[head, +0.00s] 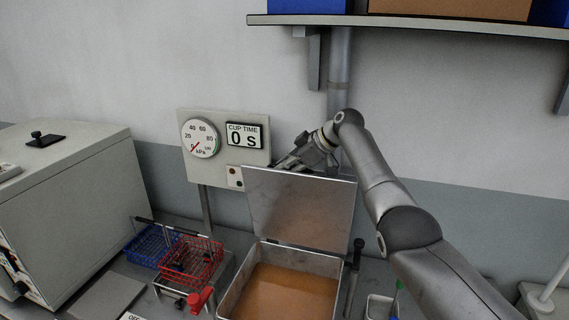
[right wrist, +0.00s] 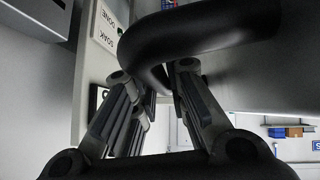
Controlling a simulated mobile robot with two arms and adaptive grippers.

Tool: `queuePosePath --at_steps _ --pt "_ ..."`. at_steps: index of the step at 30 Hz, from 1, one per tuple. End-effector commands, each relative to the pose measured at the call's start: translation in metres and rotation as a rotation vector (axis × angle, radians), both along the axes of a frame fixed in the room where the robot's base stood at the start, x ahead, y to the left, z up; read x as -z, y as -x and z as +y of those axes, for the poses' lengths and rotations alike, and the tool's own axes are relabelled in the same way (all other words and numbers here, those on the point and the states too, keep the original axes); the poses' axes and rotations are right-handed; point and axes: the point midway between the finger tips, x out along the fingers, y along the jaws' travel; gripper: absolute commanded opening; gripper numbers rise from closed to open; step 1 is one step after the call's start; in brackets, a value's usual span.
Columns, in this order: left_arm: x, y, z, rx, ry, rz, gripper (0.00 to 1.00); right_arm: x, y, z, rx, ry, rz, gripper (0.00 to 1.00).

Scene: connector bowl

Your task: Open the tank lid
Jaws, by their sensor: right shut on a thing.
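The tank (head: 290,292) stands on the bench and holds amber liquid. Its grey lid (head: 303,207) stands up at the tank's back edge, tilted open, with the liquid exposed. My right gripper (head: 292,160) is behind the lid's top edge, its fingertips partly hidden by the lid. In the right wrist view, a thick black curved handle (right wrist: 205,35) passes between the fingers of my right gripper (right wrist: 165,78), which is shut on it. The handle is hidden in the head view. My left gripper is not in view.
A panel with a pressure gauge (head: 201,138) and a timer reading 0 s (head: 244,135) is left of the lid. Red (head: 192,262) and blue (head: 150,246) wire baskets stand left of the tank. A shelf (head: 420,26) hangs above. A dark upright tool (head: 354,265) is right of the tank.

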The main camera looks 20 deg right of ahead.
Motion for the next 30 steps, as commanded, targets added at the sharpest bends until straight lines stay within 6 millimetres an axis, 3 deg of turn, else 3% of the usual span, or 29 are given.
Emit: queuePosePath --at_steps 15,16,21,30 --pt "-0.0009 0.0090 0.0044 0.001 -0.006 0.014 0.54 0.0051 0.0036 -0.0008 -0.001 -0.007 0.025 0.00" --pt "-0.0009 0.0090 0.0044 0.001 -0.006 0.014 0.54 0.0052 0.0037 -0.0008 -0.001 -0.006 0.026 0.16" --pt "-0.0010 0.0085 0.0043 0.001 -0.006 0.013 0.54 0.0041 0.0033 -0.0008 -0.001 -0.007 0.023 0.35" --pt "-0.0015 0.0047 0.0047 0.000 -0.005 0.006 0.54 0.0021 0.0032 -0.0013 0.000 -0.008 0.019 0.35"
